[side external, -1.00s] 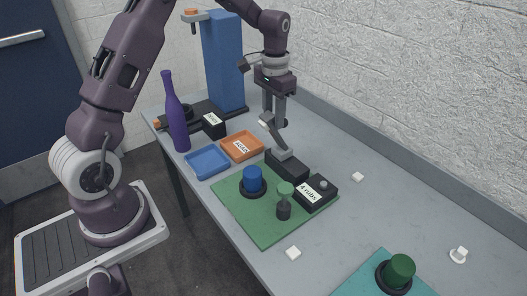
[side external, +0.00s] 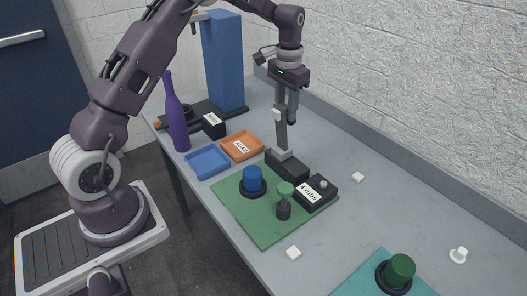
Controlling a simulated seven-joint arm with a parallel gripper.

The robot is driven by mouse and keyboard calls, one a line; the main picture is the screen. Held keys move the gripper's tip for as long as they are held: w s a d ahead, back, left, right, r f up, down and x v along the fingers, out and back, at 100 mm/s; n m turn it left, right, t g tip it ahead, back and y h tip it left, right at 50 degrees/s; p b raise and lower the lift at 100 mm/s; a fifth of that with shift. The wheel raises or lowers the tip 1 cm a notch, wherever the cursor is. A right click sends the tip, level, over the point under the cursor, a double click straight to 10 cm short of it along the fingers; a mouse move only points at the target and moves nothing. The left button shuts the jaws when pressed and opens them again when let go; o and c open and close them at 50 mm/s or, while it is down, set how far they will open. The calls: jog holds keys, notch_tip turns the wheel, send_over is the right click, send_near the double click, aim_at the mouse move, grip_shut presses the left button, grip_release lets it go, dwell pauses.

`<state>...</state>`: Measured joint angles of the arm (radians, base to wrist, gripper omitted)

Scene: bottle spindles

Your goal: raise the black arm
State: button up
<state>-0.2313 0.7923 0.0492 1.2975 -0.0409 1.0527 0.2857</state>
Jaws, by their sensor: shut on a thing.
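The black arm (side external: 282,136) is a dark grey lever with a pale tip (side external: 277,114), hinged on a black base block (side external: 288,165) at the back of the green mat. It stands nearly upright, leaning slightly left. My gripper (side external: 285,115) points down at the lever's upper end, with its fingers on either side of it. It is shut on the lever near the tip. The fingers partly hide the lever's top.
Orange (side external: 258,155) and blue (side external: 207,175) trays lie left. A purple bottle (side external: 176,120) and blue tower (side external: 224,62) stand behind.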

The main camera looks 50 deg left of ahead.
jog(key=shift+w, duration=0.75)
jog(key=shift+c, duration=0.4)
jog(key=shift+w+f, duration=0.15)
jog(key=shift+w, duration=0.4)
jog(key=shift+w+f, duration=0.15)
jog(key=shift+w, duration=0.4)
jog(key=o, duration=2)
jog(key=shift+r, duration=3.5)
